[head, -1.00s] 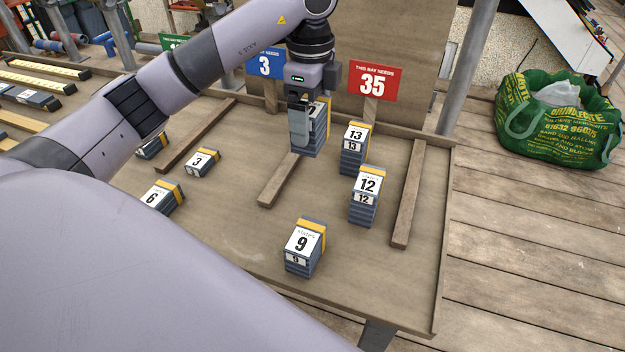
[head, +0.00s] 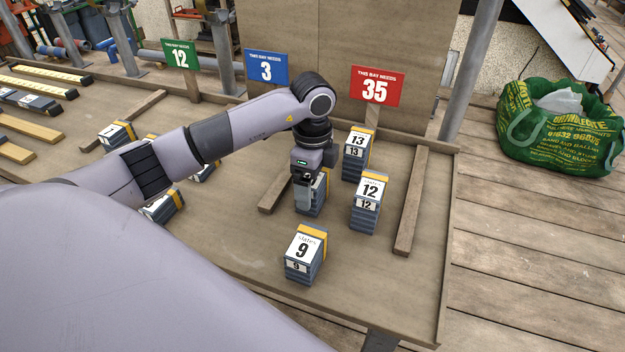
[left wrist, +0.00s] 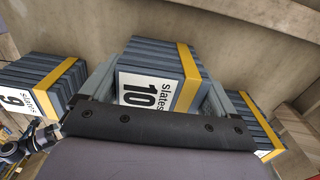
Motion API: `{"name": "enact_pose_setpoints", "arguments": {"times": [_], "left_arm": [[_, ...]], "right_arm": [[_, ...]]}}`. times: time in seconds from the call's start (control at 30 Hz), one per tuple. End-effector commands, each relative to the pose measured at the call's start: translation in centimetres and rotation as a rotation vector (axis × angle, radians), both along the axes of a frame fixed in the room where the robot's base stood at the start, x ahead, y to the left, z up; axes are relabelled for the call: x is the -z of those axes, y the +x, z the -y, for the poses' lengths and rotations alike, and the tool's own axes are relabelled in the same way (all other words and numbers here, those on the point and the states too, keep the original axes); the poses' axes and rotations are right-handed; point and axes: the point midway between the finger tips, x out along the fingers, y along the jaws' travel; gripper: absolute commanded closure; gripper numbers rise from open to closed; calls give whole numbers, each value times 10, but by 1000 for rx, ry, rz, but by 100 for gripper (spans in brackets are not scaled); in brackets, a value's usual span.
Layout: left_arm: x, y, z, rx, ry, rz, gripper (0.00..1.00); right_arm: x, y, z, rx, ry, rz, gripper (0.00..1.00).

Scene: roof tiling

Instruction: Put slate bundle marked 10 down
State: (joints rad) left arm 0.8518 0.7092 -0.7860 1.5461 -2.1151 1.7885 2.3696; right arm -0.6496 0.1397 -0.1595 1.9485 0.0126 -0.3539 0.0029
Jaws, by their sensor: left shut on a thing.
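My left gripper (head: 304,196) points down and is shut on the slate bundle marked 10 (head: 319,192), which it partly hides in the head view. In the left wrist view the bundle (left wrist: 145,88) shows its white label with 10 and a yellow strap, between the gripper's fingers (left wrist: 160,95). It is low over the board, in the bay with the red sign reading 35 (head: 378,85). I cannot tell whether its underside touches the board. My right gripper is not in view.
Bundles marked 13 (head: 357,152), 12 (head: 368,196) and 9 (head: 304,256) stand close by in the same bay. Wooden battens lie left (head: 270,196) and right (head: 411,205). Bare board (head: 375,265) lies to the front right.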

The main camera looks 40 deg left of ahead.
Motion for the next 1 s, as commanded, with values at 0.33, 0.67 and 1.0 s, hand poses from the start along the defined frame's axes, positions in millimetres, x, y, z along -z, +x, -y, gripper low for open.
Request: {"name": "enact_pose_setpoints", "arguments": {"times": [0.33, 0.67, 1.0], "left_arm": [[3, 0, 0, 0, 0, 1, 4], [-3, 0, 0, 0, 0, 2, 0], [-66, 2, 0, 0, 1, 7, 0]], "right_arm": [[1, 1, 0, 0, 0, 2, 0], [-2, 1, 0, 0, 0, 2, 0], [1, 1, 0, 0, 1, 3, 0]]}}
